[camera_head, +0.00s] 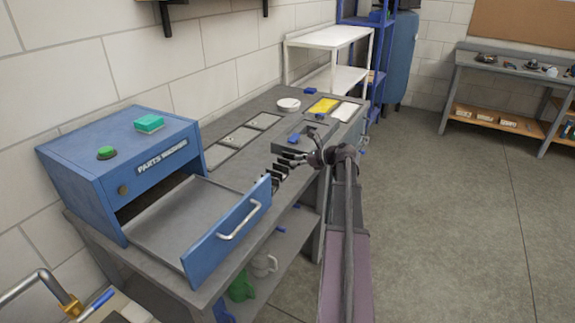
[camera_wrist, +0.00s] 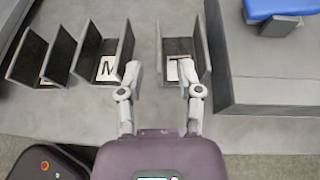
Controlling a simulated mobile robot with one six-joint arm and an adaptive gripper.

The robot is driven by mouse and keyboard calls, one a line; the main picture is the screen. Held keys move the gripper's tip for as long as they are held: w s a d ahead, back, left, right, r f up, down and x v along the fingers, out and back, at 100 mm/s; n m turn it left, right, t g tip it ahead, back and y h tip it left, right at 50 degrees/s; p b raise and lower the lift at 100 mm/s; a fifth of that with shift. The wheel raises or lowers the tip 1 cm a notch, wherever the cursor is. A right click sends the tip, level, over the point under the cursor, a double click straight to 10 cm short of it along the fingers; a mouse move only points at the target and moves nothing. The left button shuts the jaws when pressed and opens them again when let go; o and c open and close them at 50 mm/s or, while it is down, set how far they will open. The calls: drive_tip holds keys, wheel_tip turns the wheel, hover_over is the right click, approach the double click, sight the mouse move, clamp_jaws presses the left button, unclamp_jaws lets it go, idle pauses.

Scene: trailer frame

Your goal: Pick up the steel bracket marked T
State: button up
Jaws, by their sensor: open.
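Dark steel U-shaped brackets stand in a row near the bench's front edge. In the wrist view, the right bracket (camera_wrist: 205,48) has a pale label partly covered by my right finger, so I cannot read its letter fully. The left bracket (camera_wrist: 62,55) shows a pale label with no readable letter. My gripper (camera_wrist: 160,72) is open. Its right finger overlaps the right bracket's channel and its left finger lies in the gap beside the middle bracket. In the head view, my gripper (camera_head: 297,157) is beside the brackets (camera_head: 278,172).
A grey raised block (camera_wrist: 265,90) with a blue part (camera_wrist: 282,8) stands close right of the right bracket. The blue parts washer (camera_head: 75,185) has its drawer (camera_head: 228,232) pulled out on the left. Open floor (camera_head: 440,220) lies to the right.

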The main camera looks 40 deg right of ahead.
sight(285, 162)
drive_tip(key=shift+w, duration=0.1)
drive_tip(key=shift+b+x, duration=1)
drive_tip(key=shift+x, duration=1.55)
drive_tip(key=shift+a, duration=0.15)
clamp_jaws()
